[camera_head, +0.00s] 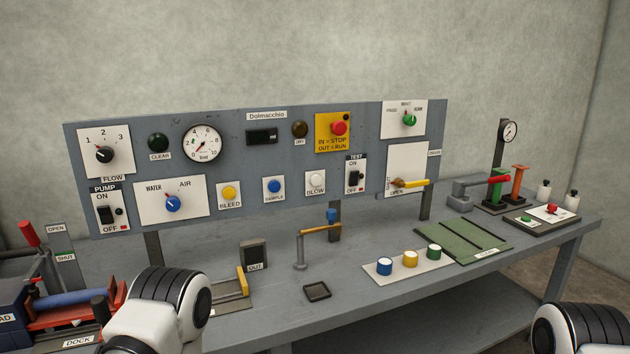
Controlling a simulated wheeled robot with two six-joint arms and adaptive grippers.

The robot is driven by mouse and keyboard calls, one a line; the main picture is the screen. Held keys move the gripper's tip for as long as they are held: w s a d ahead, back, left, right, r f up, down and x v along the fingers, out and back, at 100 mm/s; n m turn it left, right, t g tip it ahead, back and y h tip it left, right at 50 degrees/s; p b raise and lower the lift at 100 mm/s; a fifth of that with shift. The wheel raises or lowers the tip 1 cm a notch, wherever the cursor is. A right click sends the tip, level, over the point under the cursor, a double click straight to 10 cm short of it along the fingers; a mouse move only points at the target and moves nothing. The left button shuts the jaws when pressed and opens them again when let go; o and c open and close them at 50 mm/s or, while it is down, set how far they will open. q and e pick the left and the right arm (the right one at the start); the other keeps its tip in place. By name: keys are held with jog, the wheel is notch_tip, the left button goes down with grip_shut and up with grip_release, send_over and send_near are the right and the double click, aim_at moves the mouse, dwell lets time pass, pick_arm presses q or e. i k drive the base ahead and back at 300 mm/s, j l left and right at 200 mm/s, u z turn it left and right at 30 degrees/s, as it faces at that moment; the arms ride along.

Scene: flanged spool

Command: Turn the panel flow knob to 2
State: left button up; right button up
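The flow knob (104,154) is a black round knob on a white plate (118,167) at the left end of the grey upright panel. Its plate has the numbers 1, 2 and 3 along the top and a FLOW label below. The knob's small red pointer mark is at its upper left, toward the 1. Neither gripper is in view. Only a white and black part of my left arm shows at the bottom left of centre, and a similar part of my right arm at the bottom right corner. Nothing touches the knob.
Below the knob is a pump switch (105,210); right of it are a dark clear button (158,142) and a dial gauge (202,142). A blue water/air knob (172,203) sits lower. A red-handled device (30,234) stands at the left. Space before the panel's FLOW plate is clear.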

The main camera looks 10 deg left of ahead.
aim_at(105, 155)
jog(key=u, duration=1.35)
